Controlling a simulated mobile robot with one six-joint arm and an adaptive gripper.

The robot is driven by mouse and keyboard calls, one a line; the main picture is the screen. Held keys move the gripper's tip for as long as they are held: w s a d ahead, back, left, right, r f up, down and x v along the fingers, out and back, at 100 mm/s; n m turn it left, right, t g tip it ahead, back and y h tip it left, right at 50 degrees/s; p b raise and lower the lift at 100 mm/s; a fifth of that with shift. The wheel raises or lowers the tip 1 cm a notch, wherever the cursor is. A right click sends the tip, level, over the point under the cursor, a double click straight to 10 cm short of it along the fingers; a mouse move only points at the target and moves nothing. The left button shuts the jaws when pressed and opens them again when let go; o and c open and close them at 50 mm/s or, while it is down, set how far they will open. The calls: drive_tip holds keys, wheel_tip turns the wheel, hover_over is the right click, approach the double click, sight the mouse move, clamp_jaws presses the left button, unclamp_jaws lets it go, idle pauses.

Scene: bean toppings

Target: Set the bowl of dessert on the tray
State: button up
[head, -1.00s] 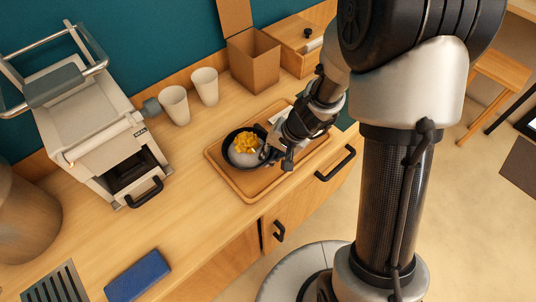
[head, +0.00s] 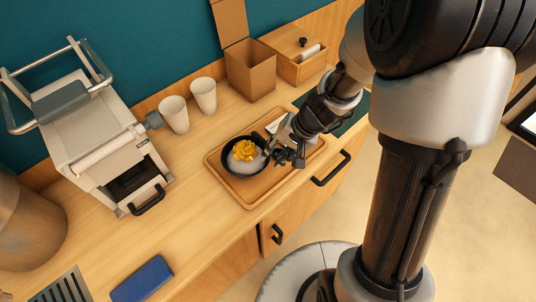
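The black bowl (head: 232,170) of dessert rests upright on the wooden tray (head: 249,197), toward its left part. It holds a pale dessert with a yellow topping (head: 243,150). My gripper (head: 284,158) is just right of the bowl's rim, low over the tray. Its dark fingers look spread apart with nothing between them. A small gap seems to show between the fingers and the bowl. My gripper hides part of the tray's right side, where a pale flat item (head: 275,124) shows behind it.
Two white cups (head: 174,114) (head: 204,96) stand behind the tray. A cardboard-brown box (head: 250,75) and a wooden lidded box (head: 299,62) stand farther back. A machine (head: 105,150) with a handle is at left. A blue block (head: 141,279) lies at front left. Counter left of the tray is clear.

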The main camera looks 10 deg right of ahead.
drive_tip(key=s+r+n+h+p, duration=0.15)
drive_tip(key=s+r, duration=0.25)
drive_tip(key=r, duration=0.4)
drive_tip(key=s+r+n, duration=0.2)
drive_tip(key=s+r, duration=0.2)
drive_tip(key=r, duration=0.5)
drive_tip(key=s+d+r+n+t+h, duration=0.1)
drive_tip(key=s+d+r, duration=0.4)
drive_tip(key=s, duration=0.5)
drive_tip(key=shift+d+r+n+t+h, duration=0.15)
drive_tip(key=shift+r+n+t+h, duration=0.25)
drive_tip(key=shift+t+h, duration=0.45)
